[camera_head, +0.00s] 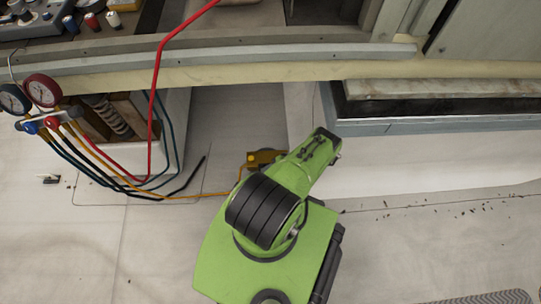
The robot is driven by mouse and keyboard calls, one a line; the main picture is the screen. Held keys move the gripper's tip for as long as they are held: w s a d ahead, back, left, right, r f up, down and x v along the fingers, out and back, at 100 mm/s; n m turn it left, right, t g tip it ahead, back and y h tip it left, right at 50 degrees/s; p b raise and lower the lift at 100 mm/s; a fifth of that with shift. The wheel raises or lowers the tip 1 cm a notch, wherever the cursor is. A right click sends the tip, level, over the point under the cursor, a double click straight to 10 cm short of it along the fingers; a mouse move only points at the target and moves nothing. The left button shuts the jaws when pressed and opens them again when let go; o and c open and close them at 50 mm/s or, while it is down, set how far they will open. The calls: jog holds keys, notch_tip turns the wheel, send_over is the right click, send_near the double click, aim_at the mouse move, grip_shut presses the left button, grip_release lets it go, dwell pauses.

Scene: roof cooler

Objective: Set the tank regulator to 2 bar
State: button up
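I cannot pick out a tank or its regulator with certainty. A small yellow-orange fitting (262,158) sits low near the middle, partly hidden behind a green arm body that I take to be mine. A yellow hose (205,194) runs to about that spot. At the left edge is a gauge manifold with a red-rimmed gauge (42,90) and a dark-rimmed gauge (12,99); their readings are too small to tell. My gripper's fingers do not show.
A red hose (156,90) rises from the floor past the upper ledge (220,62). Dark hoses (120,187) loop across the pale floor at left. A metal-edged unit (430,125) stands at right. Tools lie on the top-left shelf. Pale floor is clear at lower left (90,260).

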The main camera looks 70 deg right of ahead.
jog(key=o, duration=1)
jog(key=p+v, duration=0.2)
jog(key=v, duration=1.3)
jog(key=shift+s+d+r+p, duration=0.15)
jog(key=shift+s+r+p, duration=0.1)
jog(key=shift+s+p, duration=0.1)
